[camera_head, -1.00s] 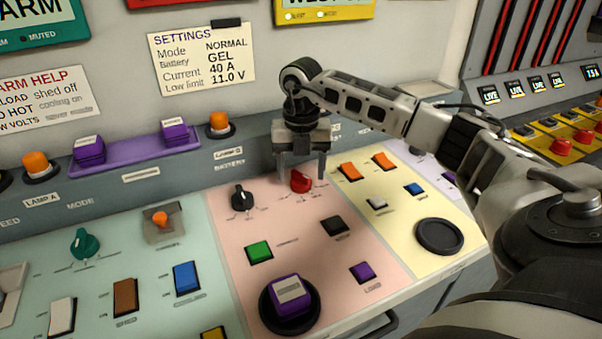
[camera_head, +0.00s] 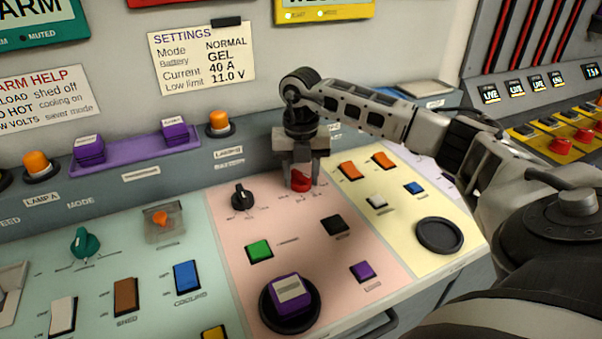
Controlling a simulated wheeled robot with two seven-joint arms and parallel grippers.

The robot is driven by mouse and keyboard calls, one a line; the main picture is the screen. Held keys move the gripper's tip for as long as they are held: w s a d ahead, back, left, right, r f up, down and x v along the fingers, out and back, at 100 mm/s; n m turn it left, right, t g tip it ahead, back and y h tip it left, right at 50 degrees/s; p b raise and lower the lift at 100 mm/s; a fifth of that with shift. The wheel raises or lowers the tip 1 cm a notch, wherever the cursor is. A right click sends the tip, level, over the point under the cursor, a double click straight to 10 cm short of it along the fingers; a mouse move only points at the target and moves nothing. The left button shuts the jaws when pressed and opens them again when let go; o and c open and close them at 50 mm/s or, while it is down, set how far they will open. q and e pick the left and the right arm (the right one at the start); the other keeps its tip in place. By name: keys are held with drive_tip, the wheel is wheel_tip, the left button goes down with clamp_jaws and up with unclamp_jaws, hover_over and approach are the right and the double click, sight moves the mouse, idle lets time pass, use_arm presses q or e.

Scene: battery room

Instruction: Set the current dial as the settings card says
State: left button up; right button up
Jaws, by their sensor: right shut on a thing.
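The settings card (camera_head: 203,60) on the wall reads Mode NORMAL, Battery GEL, Current 40 A, Low limit 11.0 V. A red dial (camera_head: 300,181) sits on the pink panel section. My right gripper (camera_head: 301,182) points down over it, with its fingers shut on the red dial. The fingers hide part of the dial, and its scale marks are too small to read. A black dial (camera_head: 241,197) stands to the left of the red one. A teal dial (camera_head: 84,243) is on the green section. My left gripper is not in view.
A purple block (camera_head: 289,293) stands in a round black dish (camera_head: 264,318) near the front edge. An empty black dish (camera_head: 440,235) is on the yellow section. Orange switches (camera_head: 351,171) and several coloured buttons surround the dials.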

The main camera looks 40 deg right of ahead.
sight(301, 173)
drive_tip(key=n, duration=0.4)
drive_tip(key=shift+r, duration=0.1)
drive_tip(key=shift+n, duration=2.2)
drive_tip(key=o, duration=1)
wheel_tip(301, 173, up, 16)
